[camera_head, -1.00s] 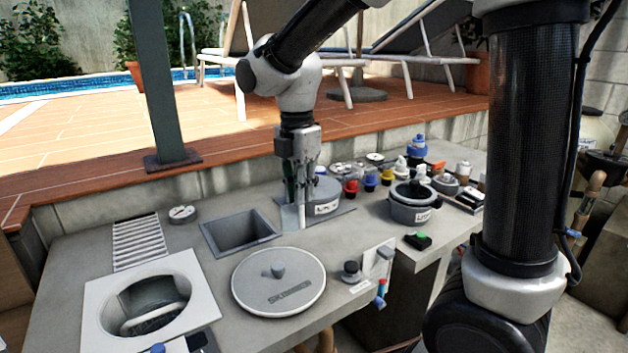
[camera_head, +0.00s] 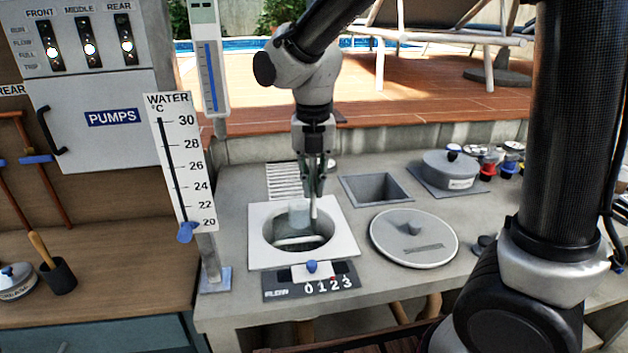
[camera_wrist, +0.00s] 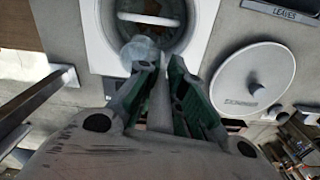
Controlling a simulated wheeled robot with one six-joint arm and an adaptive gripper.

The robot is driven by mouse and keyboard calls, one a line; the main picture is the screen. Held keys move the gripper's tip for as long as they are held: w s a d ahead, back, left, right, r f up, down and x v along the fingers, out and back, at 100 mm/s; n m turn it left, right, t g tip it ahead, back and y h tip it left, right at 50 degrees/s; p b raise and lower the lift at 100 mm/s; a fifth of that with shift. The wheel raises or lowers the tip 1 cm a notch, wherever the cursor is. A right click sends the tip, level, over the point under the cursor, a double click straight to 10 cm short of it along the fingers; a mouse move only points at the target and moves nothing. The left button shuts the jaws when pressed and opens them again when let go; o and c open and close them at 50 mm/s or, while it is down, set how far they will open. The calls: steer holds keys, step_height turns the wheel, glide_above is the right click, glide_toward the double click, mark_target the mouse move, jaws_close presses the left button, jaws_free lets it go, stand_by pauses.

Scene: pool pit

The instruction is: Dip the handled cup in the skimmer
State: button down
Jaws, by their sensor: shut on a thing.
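The handled cup (camera_head: 299,212) is a small translucent, pale vessel with a straight pale handle. My gripper (camera_head: 314,186) points down and is shut on the handle. The cup hangs at the round opening of the skimmer, whose white square surround (camera_head: 343,247) is set in the grey counter. I cannot tell whether the cup's bottom touches the water. In the wrist view the cup (camera_wrist: 141,52) overlaps the near left edge of the opening in the white surround (camera_wrist: 97,38). The handle (camera_wrist: 160,112) runs between the green-lined fingers (camera_wrist: 163,88).
The round skimmer lid (camera_head: 405,229) lies on the counter to the right. Behind it is a square recess (camera_head: 376,190). A thermometer board (camera_head: 182,165) stands on a post to the left. A lidded pot (camera_head: 450,172) stands right.

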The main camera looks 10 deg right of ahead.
step_height(320, 180, down, 18)
steer(key=shift+f, duration=0.25)
stand_by(1.6)
steer(key=shift+d, duration=0.1)
stand_by(1.3)
steer(key=shift+r, duration=8.35)
steer(key=shift+r, duration=0.1)
